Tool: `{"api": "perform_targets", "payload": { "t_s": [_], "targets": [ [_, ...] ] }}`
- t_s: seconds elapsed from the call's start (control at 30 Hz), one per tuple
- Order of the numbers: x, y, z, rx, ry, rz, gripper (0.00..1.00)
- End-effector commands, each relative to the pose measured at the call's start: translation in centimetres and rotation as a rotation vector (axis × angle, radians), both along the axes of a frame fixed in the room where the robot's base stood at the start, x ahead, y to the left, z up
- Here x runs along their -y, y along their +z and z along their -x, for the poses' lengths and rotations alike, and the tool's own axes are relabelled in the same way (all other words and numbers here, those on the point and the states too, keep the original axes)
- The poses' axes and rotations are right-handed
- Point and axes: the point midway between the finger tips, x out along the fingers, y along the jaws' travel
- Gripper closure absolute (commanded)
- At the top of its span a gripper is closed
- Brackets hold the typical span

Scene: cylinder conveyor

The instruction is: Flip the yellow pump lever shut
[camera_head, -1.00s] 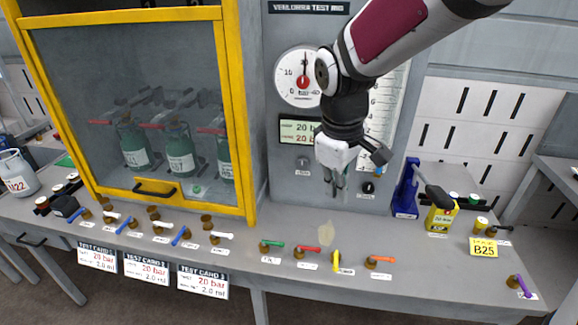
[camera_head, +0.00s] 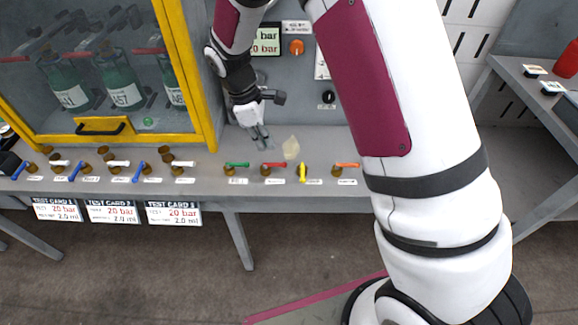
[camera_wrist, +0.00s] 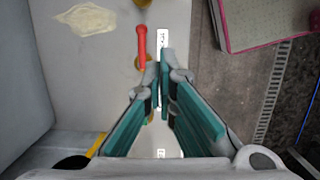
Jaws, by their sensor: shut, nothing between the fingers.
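The yellow pump lever (camera_head: 303,172) is on the front of the bench, between the red lever (camera_head: 275,164) and the orange lever (camera_head: 347,165). It points toward the front edge, while the neighbouring levers lie sideways. My gripper (camera_head: 262,139) is shut and empty, apart from the yellow lever and up and to the left of it in the head view. The yellow lever is not clearly seen there; a brass knob is cut off at the top edge.
A green lever (camera_head: 237,164) is to the left of the red one. A pale flat patch (camera_head: 290,147) lies behind the levers. The yellow-framed cabinet (camera_head: 200,80) stands on the left, and a control panel with knobs rises behind. My arm covers the bench's right part.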

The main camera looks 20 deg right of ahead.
Motion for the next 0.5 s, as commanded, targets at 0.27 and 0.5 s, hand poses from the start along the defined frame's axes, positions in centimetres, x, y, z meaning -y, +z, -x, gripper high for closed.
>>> {"api": "perform_targets", "payload": {
  "t_s": [0.27, 0.5],
  "targets": [
    [0.1, -0.3, 0.1, -0.001, -0.001, 0.000, 1.00],
    [0.8, -3.5, 0.4, -0.004, -0.002, 0.001, 1.00]
  ]
}}
